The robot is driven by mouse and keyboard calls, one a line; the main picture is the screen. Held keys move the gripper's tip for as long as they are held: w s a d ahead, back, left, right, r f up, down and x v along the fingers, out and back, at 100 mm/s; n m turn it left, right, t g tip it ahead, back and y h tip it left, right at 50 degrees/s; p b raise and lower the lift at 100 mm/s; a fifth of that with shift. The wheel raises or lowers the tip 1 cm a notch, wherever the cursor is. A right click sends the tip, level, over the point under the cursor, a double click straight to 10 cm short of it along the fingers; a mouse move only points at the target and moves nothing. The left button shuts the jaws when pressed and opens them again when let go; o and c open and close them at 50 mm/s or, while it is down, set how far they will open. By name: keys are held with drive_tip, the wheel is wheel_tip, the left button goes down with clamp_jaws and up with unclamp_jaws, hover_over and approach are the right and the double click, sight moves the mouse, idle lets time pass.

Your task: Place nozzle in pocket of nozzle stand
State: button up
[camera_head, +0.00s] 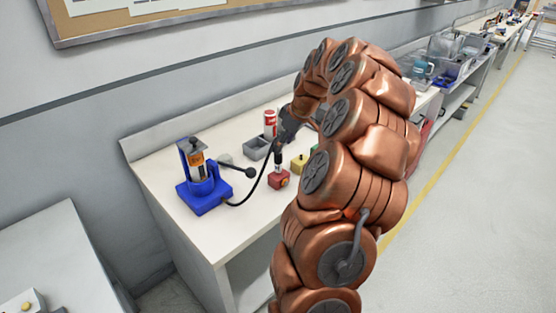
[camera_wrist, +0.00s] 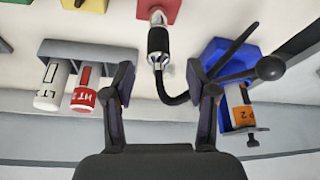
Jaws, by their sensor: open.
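The nozzle (camera_wrist: 158,42) is a black grip with a silver collar, and a black hose runs from its top end. In the wrist view its tip meets the red block (camera_wrist: 159,9), which looks like the nozzle stand. In the head view the nozzle (camera_head: 279,158) stands about upright on the red block (camera_head: 279,180); how deep it sits in the pocket is hidden. My gripper (camera_wrist: 160,70) is open, with one finger on each side of the nozzle's hose end, apart from it. In the head view my gripper (camera_head: 287,127) is just above the nozzle.
A blue pump device (camera_head: 203,190) with a black lever stands left on the white bench (camera_head: 165,180), joined to the hose. A grey holder (camera_head: 256,149) with a red-and-white can (camera_head: 270,123) is behind. A yellow block (camera_head: 298,163) stands right. The bench front is clear.

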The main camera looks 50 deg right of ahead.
sight(278, 161)
drive_tip(key=shift+p+x, duration=1.15)
drive_tip(key=shift+x, duration=1.5)
drive_tip(key=shift+d, duration=0.1)
clamp_jaws()
